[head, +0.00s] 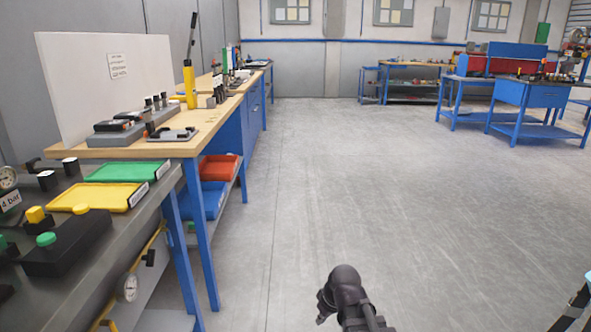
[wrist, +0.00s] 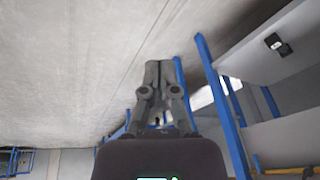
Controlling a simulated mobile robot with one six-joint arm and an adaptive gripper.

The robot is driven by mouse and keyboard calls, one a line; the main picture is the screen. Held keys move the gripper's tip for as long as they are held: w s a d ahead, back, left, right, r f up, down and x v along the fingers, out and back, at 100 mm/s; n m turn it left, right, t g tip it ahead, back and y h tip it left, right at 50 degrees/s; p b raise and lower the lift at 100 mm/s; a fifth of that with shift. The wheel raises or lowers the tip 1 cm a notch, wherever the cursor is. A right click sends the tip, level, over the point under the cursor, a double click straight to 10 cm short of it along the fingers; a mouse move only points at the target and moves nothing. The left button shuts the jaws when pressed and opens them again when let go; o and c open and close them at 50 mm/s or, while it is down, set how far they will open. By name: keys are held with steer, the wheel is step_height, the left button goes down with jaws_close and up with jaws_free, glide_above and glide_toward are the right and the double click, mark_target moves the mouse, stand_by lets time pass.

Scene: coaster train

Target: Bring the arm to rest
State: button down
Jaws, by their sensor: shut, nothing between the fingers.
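My gripper (wrist: 158,70) shows in the middle of the wrist view, its fingers together with nothing between them. Bare grey floor and blue bench legs lie behind it in that view. In the head view, part of my dark arm (head: 345,290) shows at the bottom, right of centre, over open floor. The fingers cannot be made out in the head view. The arm appears clear of the benches on the left and touches nothing that I can see.
A grey bench (head: 120,232) with a green tray (head: 127,171) and a yellow tray (head: 98,196) stands at the near left. A wooden-topped workbench (head: 165,145) runs behind it. Blue tables (head: 535,97) stand at the far right. The middle floor (head: 370,190) is clear.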

steer(key=s+d+m+g+h+p, duration=0.1)
steer(key=s+d+m, duration=0.2)
steer(key=d, duration=0.2)
steer(key=s+d+m+g+h, duration=0.1)
steer(key=s+d+m+h, duration=0.15)
steer(key=d, duration=0.25)
step_height(320, 180, up, 38)
steer(key=p, duration=3.7)
steer(key=shift+w+f+m+y, duration=0.15)
steer(key=shift+f+m+y, duration=0.1)
steer(key=shift+m+y, duration=0.15)
steer(key=shift+a, duration=0.1)
steer(key=shift+a, duration=0.1)
